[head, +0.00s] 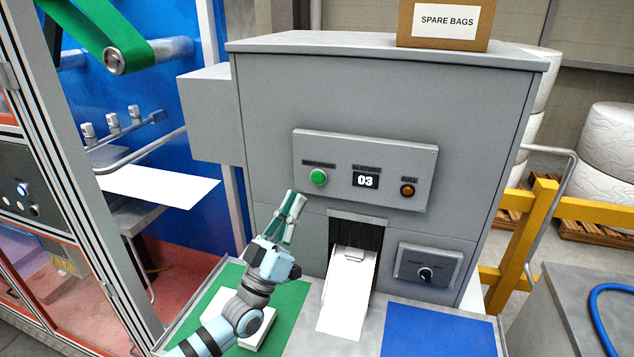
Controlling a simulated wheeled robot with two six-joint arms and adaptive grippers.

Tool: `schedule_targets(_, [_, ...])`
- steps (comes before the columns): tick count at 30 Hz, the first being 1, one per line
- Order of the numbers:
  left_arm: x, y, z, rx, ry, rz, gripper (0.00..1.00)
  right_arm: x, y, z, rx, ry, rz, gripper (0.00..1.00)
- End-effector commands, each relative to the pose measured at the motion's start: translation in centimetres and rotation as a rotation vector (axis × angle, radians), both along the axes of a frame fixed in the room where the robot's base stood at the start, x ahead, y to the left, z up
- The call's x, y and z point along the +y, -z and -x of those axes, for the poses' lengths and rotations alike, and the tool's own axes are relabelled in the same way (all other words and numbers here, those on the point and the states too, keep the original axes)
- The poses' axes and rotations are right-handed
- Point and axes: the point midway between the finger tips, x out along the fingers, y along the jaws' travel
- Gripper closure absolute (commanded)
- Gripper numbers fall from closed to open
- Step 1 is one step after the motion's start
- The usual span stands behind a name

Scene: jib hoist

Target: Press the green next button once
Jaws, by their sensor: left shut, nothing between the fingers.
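The green button (318,177) is a round button on the left side of a grey control panel (338,197) on the front of a grey machine. Its small label above is too blurred to read. My left gripper (295,194) is shut and empty. Its fingertips point up and show just below and left of the green button in the head view. A gap shows between tips and button in the picture; I cannot tell the depth between them. My right gripper is not in view.
The panel also holds a display (366,181) reading 03 and an orange button (407,191). A knob box (428,265) sits lower right. A green mat (287,318) and blue mat (437,332) lie in front.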

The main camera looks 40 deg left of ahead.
Motion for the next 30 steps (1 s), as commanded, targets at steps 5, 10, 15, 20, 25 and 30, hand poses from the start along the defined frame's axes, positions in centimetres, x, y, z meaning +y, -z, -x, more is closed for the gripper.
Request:
schedule_targets(5, [0.9,0.8,-2.5,-0.003,-0.001,-0.001,1.00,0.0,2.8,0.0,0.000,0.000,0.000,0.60])
schedule_targets(10, [1.6,0.8,-4.7,-0.003,0.000,0.000,1.00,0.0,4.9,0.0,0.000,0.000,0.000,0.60])
schedule_targets(15, [2.2,0.5,-6.2,-0.001,0.000,0.000,1.00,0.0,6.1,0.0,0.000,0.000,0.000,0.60])
schedule_targets(20, [2.4,0.3,-6.7,0.000,0.000,0.000,1.00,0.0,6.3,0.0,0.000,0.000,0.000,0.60])
schedule_targets(25, [2.4,0.1,-6.7,0.000,0.000,0.000,1.00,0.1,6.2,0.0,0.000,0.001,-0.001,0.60])
schedule_targets(30, [2.3,0.1,-6.7,0.000,0.000,0.000,1.00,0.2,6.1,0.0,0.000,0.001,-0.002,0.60])
